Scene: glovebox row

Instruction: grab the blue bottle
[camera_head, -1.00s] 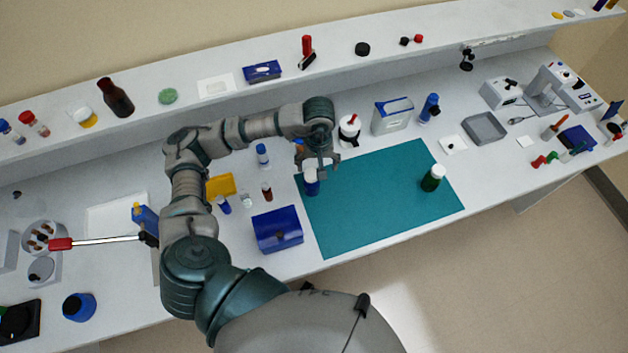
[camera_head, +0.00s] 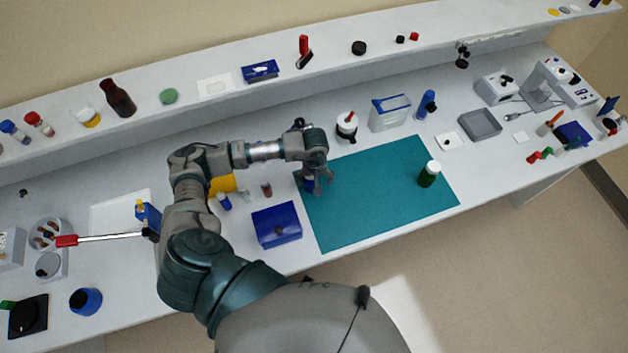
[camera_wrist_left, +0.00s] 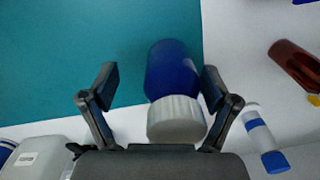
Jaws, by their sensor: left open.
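The blue bottle (camera_wrist_left: 172,70) with a white ribbed cap (camera_wrist_left: 176,119) shows in the left wrist view, at the edge of the teal mat (camera_wrist_left: 60,60). My left gripper (camera_wrist_left: 158,82) is open, with its fingers on either side of the bottle. The right finger is very close to the bottle; I cannot tell whether it touches. A gap shows between the left finger and the bottle. In the head view my left gripper (camera_head: 318,188) is over the left part of the mat (camera_head: 385,200) and hides most of the bottle. My right gripper is not in view.
A green bottle with a white cap (camera_head: 428,175) stands on the mat's right part. A blue box (camera_head: 276,226) sits left of the mat. The mat's middle is clear.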

